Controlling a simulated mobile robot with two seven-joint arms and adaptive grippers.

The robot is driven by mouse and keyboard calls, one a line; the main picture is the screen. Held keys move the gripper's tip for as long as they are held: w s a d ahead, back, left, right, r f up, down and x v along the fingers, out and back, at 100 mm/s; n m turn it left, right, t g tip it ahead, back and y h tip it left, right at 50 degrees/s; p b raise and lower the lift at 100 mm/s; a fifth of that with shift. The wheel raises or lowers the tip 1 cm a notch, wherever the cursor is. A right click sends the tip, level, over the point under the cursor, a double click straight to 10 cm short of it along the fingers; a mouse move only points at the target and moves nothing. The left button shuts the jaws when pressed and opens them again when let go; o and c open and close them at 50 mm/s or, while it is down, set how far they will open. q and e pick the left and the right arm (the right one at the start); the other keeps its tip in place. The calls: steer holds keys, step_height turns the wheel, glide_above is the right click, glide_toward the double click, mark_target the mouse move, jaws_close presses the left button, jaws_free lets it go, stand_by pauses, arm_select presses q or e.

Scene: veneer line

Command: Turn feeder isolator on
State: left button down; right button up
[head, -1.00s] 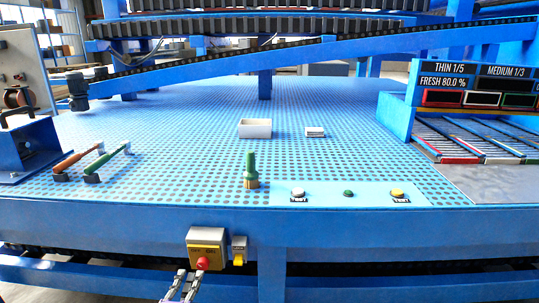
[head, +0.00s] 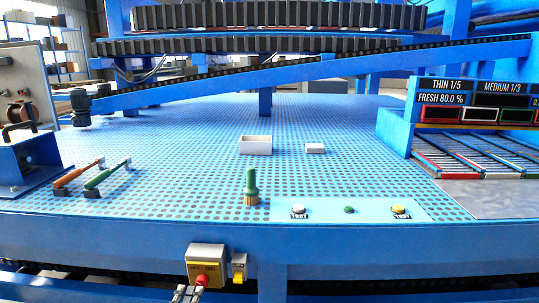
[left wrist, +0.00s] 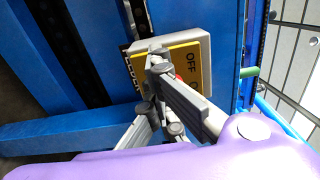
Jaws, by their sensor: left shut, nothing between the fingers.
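The feeder isolator (head: 206,258) is a grey box with a yellow plate and a red knob (head: 202,281), fixed to the blue front beam. In the left wrist view the isolator (left wrist: 187,62) lies sideways. "OFF" is readable on its plate, and a sliver of red shows behind the fingers. My left gripper (head: 188,294) is shut and empty, just below and left of the knob in the head view. In the left wrist view my left gripper (left wrist: 153,85) overlaps the plate and hides most of the knob. I cannot tell whether it touches. My right gripper is not in view.
A small grey-and-yellow switch box (head: 239,267) sits close right of the isolator. Above, the perforated table (head: 200,170) carries two levers (head: 100,180), a green-topped knob (head: 251,188), push buttons and white boxes. The beam's front face right of the boxes is clear.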

arm_select(q)
steer(key=shift+w+d+r, duration=0.15)
steer(key=shift+d+r, duration=0.05)
steer(key=shift+d, duration=0.05)
steer(key=shift+w+r, duration=0.1)
steer(key=shift+r, duration=0.25)
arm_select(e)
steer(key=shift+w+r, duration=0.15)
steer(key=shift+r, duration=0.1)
arm_select(q)
steer(key=shift+r+p, duration=0.35)
steer(key=shift+p, duration=0.2)
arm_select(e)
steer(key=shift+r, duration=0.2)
arm_select(q)
steer(key=shift+w, duration=0.1)
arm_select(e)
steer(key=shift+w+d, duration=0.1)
